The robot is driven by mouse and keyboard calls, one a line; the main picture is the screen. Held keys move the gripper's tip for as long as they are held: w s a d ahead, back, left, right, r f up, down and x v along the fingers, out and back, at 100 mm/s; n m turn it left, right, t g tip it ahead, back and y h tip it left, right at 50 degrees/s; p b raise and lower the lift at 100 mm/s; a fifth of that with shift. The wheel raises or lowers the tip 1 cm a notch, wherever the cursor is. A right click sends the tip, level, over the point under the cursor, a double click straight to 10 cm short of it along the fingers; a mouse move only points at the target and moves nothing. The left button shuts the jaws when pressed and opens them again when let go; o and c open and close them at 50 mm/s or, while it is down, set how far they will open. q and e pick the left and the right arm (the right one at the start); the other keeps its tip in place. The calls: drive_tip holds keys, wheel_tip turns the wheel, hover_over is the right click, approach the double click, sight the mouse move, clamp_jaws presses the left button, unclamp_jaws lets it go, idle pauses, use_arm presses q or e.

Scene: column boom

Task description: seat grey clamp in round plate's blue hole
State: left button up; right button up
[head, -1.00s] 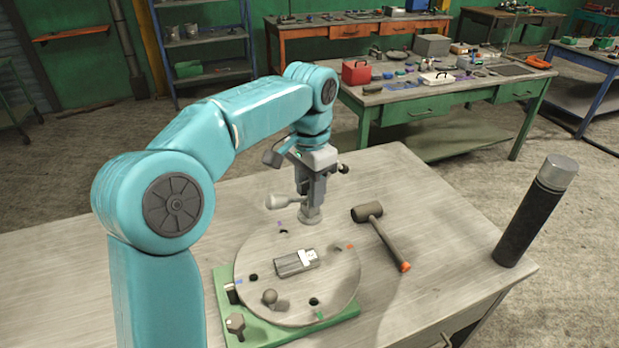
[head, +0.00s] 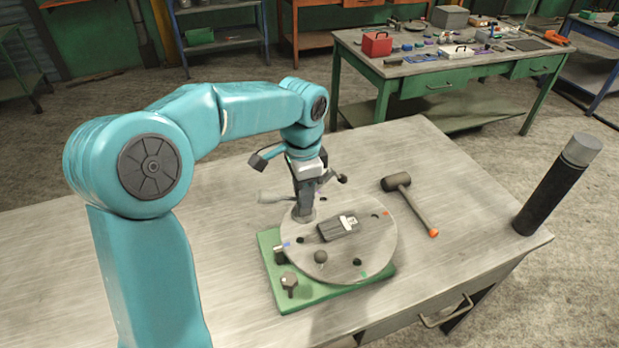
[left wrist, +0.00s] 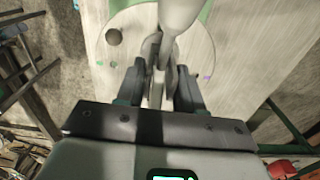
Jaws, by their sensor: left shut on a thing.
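My left gripper (head: 305,196) is shut on the grey clamp (head: 303,214) and holds it upright over the far-left rim of the round plate (head: 382,245). The clamp's pale handle (head: 272,197) sticks out to the left. The blue mark (head: 287,245) and the dark hole beside it (head: 299,240) lie a little nearer than the clamp's foot. I cannot tell whether the foot touches the plate. In the left wrist view the gripper (left wrist: 160,75) closes around the clamp, whose pale handle (left wrist: 178,14) covers part of the plate (left wrist: 118,62). My right gripper is out of view.
The plate sits on a green base (head: 312,296) with a bolt head (head: 289,282). A mallet (head: 398,183) lies behind right; a black cylinder (head: 552,190) stands at the right edge.

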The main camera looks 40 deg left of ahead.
sight(299, 213)
use_arm(q)
drive_tip(key=shift+s+a+r+p, duration=0.25)
drive_tip(key=shift+s+r+p, duration=0.15)
drive_tip(key=shift+r+p, duration=0.1)
drive_tip(key=shift+s+a, duration=0.1)
drive_tip(key=shift+a+f+b, duration=0.1)
drive_tip(key=shift+f+b, duration=0.3)
drive_tip(key=shift+f, duration=0.15)
drive_tip(key=f+b, duration=0.4)
drive_tip(key=f, duration=0.1)
drive_tip(key=shift+w+f+b, duration=0.2)
drive_tip(key=shift+b, duration=0.15)
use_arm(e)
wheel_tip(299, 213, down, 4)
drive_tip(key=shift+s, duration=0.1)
use_arm(q)
drive_tip(key=shift+s+r, duration=0.1)
drive_tip(key=shift+r, duration=0.05)
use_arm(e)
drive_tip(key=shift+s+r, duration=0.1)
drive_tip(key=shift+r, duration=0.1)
use_arm(q)
drive_tip(key=shift+f, duration=0.2)
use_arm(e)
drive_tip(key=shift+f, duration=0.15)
use_arm(q)
drive_tip(key=shift+f+b, duration=0.35)
drive_tip(key=shift+f, duration=0.25)
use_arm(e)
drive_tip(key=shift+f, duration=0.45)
